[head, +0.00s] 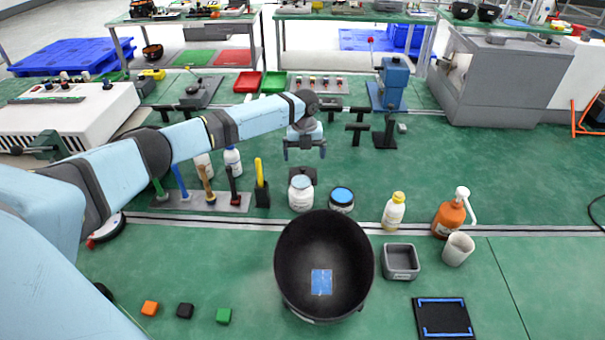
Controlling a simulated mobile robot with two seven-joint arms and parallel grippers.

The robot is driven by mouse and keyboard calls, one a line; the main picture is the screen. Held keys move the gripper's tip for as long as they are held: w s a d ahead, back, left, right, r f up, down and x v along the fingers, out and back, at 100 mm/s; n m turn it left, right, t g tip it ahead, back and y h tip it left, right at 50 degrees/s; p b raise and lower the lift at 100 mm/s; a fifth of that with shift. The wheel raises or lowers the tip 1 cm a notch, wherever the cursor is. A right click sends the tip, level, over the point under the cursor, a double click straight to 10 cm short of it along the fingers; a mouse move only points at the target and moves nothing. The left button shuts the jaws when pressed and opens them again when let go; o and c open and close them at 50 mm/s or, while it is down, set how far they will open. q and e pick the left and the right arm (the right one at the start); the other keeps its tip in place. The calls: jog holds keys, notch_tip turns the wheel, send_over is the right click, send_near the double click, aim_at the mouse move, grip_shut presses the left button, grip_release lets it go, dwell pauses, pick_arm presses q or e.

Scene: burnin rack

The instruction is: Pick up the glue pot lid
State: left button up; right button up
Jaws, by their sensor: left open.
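My left gripper (304,155) hangs fingers down over the green bench, open and empty. It is above and slightly behind a squat white jar (301,196) with a pale round top, apart from it. Just right of that jar stands a shorter pot with a blue round top (342,195). Either could be the glue pot; I cannot tell which, nor whether the pale or blue top is a loose lid. My right gripper is not in view.
A large black bin (325,222) holding a blue card stands in front. A rack of upright hand tools (205,202) is to the left. A yellow-capped bottle (394,211), orange pump bottle (449,218), grey tray (401,262) and white cup (458,249) stand to the right.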

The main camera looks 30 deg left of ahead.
aim_at(303, 169)
pick_arm(q)
notch_tip(303, 169, down, 8)
jog(key=shift+a+r, duration=0.15)
dwell(0.3)
jog(key=c, duration=0.8)
jog(key=shift+r, duration=0.1)
